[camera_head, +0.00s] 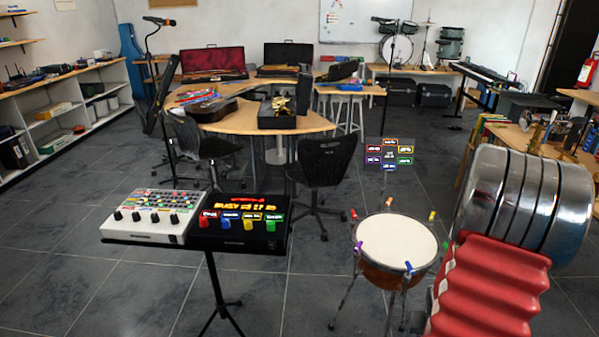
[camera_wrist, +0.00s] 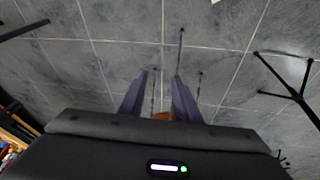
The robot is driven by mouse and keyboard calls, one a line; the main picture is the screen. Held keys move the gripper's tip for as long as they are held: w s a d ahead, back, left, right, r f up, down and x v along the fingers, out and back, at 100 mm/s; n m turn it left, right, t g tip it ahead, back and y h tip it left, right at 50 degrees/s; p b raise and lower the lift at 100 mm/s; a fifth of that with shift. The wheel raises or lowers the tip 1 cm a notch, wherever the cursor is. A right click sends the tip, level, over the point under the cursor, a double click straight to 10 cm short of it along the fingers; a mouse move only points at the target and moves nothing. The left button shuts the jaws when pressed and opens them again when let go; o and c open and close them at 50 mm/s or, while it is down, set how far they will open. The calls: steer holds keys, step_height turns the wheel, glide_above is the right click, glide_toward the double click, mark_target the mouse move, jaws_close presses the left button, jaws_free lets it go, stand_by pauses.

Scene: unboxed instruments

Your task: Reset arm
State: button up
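My arm shows at the right of the head view as a red ribbed sleeve (camera_head: 490,290) and a shiny metal ringed part (camera_head: 525,205). My gripper is not visible there. In the wrist view my gripper (camera_wrist: 160,75) has two purple fingers standing apart, with no object held between them. Grey floor tiles show beyond the fingertips. A small orange-brown patch (camera_wrist: 163,116) shows low between the fingers; it may be part of the drum, mostly hidden by my gripper body.
A drum (camera_head: 397,240) with coloured clips stands close to my arm, left of it. A white mixer (camera_head: 155,213) and a black pedal box (camera_head: 240,219) sit on a stand at left. Chairs and a curved table (camera_head: 265,122) are behind. Tiled floor is open at front left.

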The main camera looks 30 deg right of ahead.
steer(key=w+a+r+n+t+y, duration=0.1)
steer(key=w+a+r+n+t, duration=0.1)
steer(key=a+r, duration=1.4)
steer(key=w+a+r+n+t+y, duration=0.1)
steer(key=a+r+n, duration=0.4)
steer(key=a+r, duration=1.1)
steer(key=w+a+y, duration=0.1)
steer(key=w+a, duration=0.1)
steer(key=a, duration=0.5)
steer(key=shift+a+n+t, duration=0.3)
steer(key=shift+a+t, duration=0.05)
steer(key=shift+t, duration=0.05)
steer(key=shift+w, duration=0.1)
stand_by(2.8)
